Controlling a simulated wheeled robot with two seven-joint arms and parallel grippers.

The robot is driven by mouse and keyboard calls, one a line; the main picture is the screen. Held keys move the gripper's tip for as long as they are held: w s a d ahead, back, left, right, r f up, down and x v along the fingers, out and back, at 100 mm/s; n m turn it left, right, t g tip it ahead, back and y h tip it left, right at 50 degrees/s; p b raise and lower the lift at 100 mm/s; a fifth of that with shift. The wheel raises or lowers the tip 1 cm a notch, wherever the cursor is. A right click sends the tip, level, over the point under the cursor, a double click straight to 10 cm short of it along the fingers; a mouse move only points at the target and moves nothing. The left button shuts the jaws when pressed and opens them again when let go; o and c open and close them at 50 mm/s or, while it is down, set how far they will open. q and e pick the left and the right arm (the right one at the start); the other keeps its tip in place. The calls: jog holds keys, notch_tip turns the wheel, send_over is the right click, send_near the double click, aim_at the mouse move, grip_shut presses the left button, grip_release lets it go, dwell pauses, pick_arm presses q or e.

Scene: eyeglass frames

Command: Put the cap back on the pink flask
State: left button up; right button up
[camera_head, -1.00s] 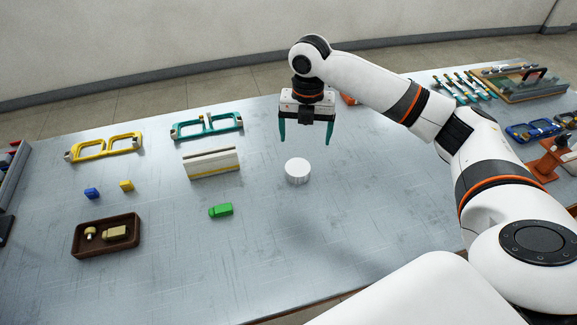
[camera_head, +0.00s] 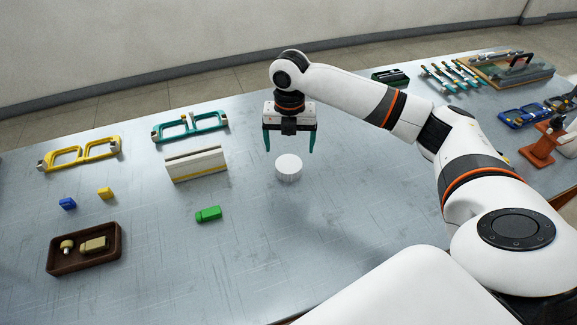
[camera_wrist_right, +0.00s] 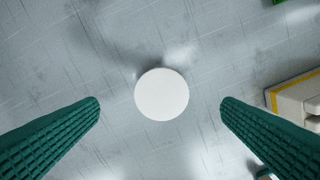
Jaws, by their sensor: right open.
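A round white cap (camera_head: 288,167) with a ribbed side lies on the grey table. In the right wrist view the white cap (camera_wrist_right: 162,94) shows as a plain disc between the two green fingers. My right gripper (camera_head: 290,150) points down just above and behind the cap, open and empty, its fingers apart from the cap. In the wrist view the open right gripper (camera_wrist_right: 160,105) has a finger on either side of the disc, with clear gaps. I see no pink flask in either view. My left gripper is not in view.
A white case (camera_head: 196,164) stands left of the cap, with a green block (camera_head: 208,214) in front. A brown tray (camera_head: 118,240) holds small parts at front left.

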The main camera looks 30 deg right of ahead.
aim_at(289, 163)
notch_tip(289, 163, down, 4)
jog(key=shift+r, duration=0.25)
jog(key=shift+f, duration=0.1)
jog(key=f, duration=0.5)
jog(key=shift+w+d+f, duration=0.1)
jog(key=shift+w+d, duration=0.05)
jog(key=shift+w, duration=0.25)
jog(key=shift+c, duration=0.3)
jog(key=c, duration=1)
notch_tip(289, 163, up, 10)
jog(key=shift+r, duration=0.1)
